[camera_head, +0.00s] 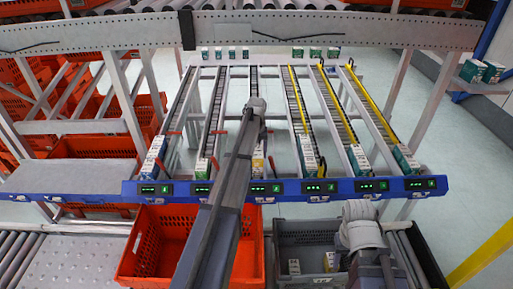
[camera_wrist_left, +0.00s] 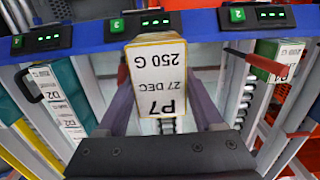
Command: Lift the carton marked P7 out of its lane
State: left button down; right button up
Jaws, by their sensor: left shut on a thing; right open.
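The P7 carton (camera_wrist_left: 160,80), white with a yellow edge and "250 G" and "27 DEC" on it, fills the middle of the left wrist view, its print upside down. My left gripper (camera_wrist_left: 162,95) is shut on it, one finger on each side. The carton is at the front end of its lane, by the blue rail's display. In the head view a sliver of the carton (camera_head: 258,164) shows beside my left arm, which hides the rest. My right gripper (camera_head: 360,235) is over the grey tote and holds nothing that I can see; its fingertips are hidden.
Neighbouring lanes hold a D2 carton (camera_wrist_left: 62,105) and a green-and-white carton (camera_wrist_left: 278,62). The blue rail (camera_head: 230,190) runs across the lane fronts. An orange tote (camera_head: 140,255) and a grey tote (camera_head: 280,235) with small cartons stand below it.

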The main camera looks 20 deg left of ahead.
pick_arm(q)
jog(key=s+d, duration=0.5)
jog(key=s, duration=0.5)
jog(key=s+d, duration=0.5)
jog(key=s, duration=0.5)
jog(key=shift+s, duration=0.25)
